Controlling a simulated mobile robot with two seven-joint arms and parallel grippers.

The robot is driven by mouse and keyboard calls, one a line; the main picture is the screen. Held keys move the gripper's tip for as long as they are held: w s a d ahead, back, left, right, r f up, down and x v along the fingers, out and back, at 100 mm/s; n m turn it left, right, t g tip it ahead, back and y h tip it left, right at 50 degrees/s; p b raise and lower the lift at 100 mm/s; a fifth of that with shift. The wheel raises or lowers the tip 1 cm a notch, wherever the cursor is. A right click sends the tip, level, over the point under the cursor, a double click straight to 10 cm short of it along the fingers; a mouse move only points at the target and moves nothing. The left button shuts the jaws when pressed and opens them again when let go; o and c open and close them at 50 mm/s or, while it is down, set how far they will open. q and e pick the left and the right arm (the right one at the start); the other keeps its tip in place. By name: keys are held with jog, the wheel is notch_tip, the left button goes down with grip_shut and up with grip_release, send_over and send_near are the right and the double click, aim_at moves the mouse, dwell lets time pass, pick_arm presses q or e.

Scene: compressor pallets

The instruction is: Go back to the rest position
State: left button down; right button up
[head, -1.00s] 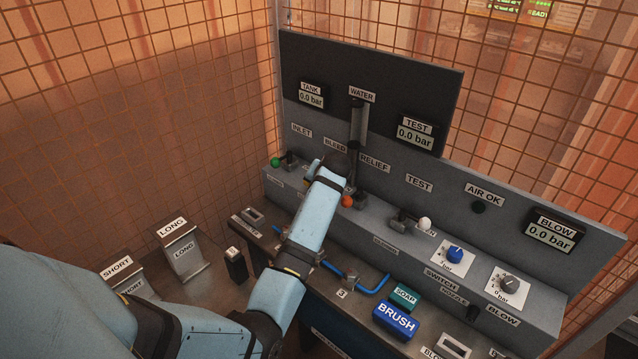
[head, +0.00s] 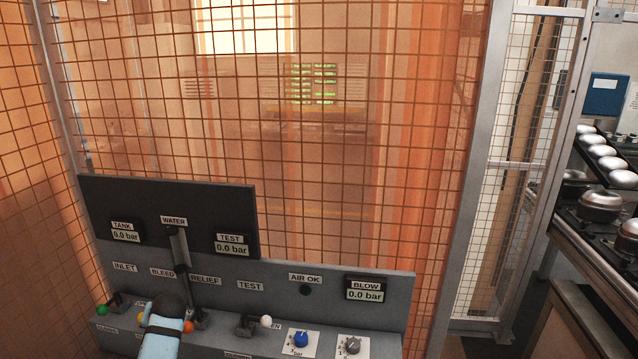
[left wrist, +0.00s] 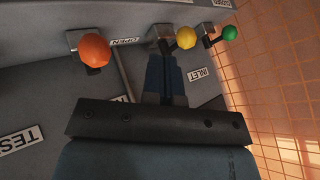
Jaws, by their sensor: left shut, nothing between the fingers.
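My left gripper (left wrist: 167,85) is shut and empty in the left wrist view. Its fingers point at the yellow knob's lever, and the yellow knob (left wrist: 186,38) is just beyond the tips. I cannot tell whether they touch. The orange knob (left wrist: 94,51) is to the left and the green knob (left wrist: 229,33) to the right. In the head view my left forearm and dark wrist (head: 170,305) rise from the bottom edge, in front of the control panel (head: 225,290) below the BLEED label. The fingertips are hidden there. My right gripper is in neither view.
The panel also bears a white knob (head: 266,321), a blue dial (head: 301,339) and a grey dial (head: 352,345). A mesh fence (head: 400,150) stands behind it. At the right, a bench (head: 600,235) holds several metal domes.

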pick_arm(q)
jog(key=s+d+f+m+t+h, duration=0.2)
jog(key=s+d+f, duration=0.4)
jog(key=s, duration=0.3)
jog(key=s+d+f+m+t+h, duration=0.2)
jog(key=s+d+f, duration=0.4)
jog(key=s, duration=0.3)
jog(key=s+d+t+h, duration=0.1)
jog(key=s+d+h, duration=0.1)
jog(key=s+d, duration=0.4)
jog(key=s+d+h, duration=0.3)
jog(key=s+d, duration=0.3)
jog(key=s, duration=0.5)
jog(key=shift+s+m+t+h, duration=0.3)
jog(key=shift+m+t, duration=0.1)
